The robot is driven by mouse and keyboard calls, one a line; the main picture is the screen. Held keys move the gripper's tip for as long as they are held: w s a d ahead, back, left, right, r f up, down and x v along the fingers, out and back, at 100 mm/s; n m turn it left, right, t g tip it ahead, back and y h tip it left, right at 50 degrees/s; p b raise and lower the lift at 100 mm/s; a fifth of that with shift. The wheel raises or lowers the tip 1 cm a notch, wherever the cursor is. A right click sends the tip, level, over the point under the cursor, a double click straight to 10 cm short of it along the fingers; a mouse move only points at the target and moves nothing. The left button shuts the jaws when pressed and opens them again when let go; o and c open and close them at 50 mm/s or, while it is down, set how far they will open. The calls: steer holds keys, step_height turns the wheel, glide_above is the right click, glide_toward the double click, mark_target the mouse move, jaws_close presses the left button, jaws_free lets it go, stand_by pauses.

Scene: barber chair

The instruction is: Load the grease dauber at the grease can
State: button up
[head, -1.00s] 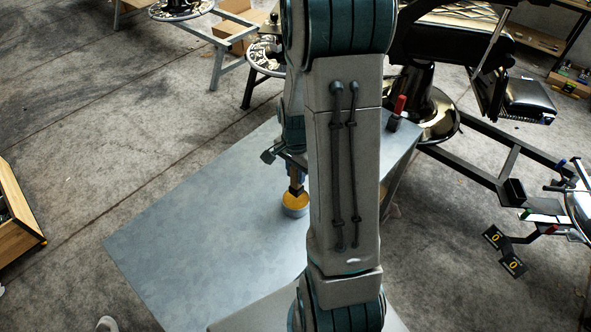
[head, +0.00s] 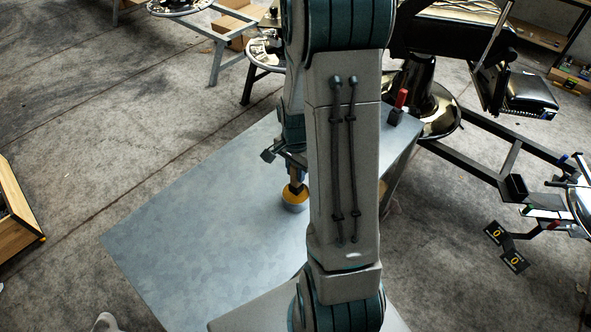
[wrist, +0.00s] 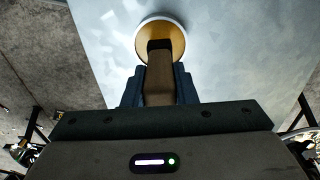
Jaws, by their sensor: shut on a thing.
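The grease can (head: 295,207) stands upright on the grey table, a short round tin with amber grease showing at its open top. It also shows in the wrist view (wrist: 180,42), with a pale rim. My gripper (head: 293,170) is above the can, partly hidden behind my arm. It is shut on the brown handle of the grease dauber (wrist: 159,82), which points down at the can. The dauber's dark lower end (wrist: 160,45) is over the grease and seems to be inside the rim. How deep it sits in the grease cannot be told.
The grey table (head: 200,230) is clear to the left of the can. A red-handled item (head: 399,104) stands near its far right corner. The barber chair base (head: 428,105) is beyond it. My arm hides the table's middle.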

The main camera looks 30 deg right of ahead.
steer(key=shift+s+f+b, duration=0.1)
steer(key=shift+f+b, duration=0.45)
steer(key=shift+f, duration=0.05)
stand_by(1.4)
steer(key=shift+r, duration=0.1)
steer(key=shift+r+p, duration=2.55)
steer(key=shift+r, duration=0.95)
